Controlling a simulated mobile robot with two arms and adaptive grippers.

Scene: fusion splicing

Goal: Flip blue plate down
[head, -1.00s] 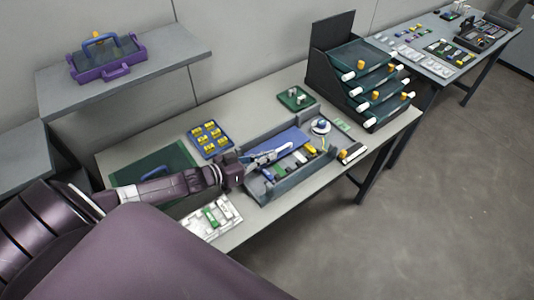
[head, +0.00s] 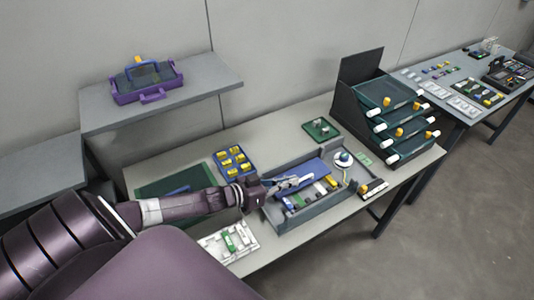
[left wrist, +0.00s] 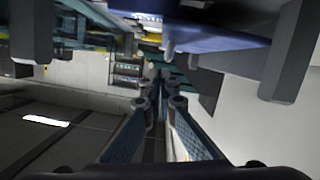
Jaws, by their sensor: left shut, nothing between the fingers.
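The blue plate (head: 306,169) is in the grey tray (head: 290,221) on the table and looks tilted, though its exact angle is hard to tell. My left gripper (head: 308,179) reaches over the tray's left side, at the plate's near edge. Its fingers are shut and empty, and they also show in the left wrist view (left wrist: 160,90). There a dark blue surface (left wrist: 225,38), likely the plate, fills the upper part close to the fingers. I cannot tell whether they touch it. My right gripper is not in view.
Several small coloured parts lie in the tray beside the plate. A blue holder with yellow pieces (head: 234,174) and a white tray (head: 214,246) lie to the left. A dark drawer rack (head: 350,106) stands at the right, a green pad (head: 321,140) behind.

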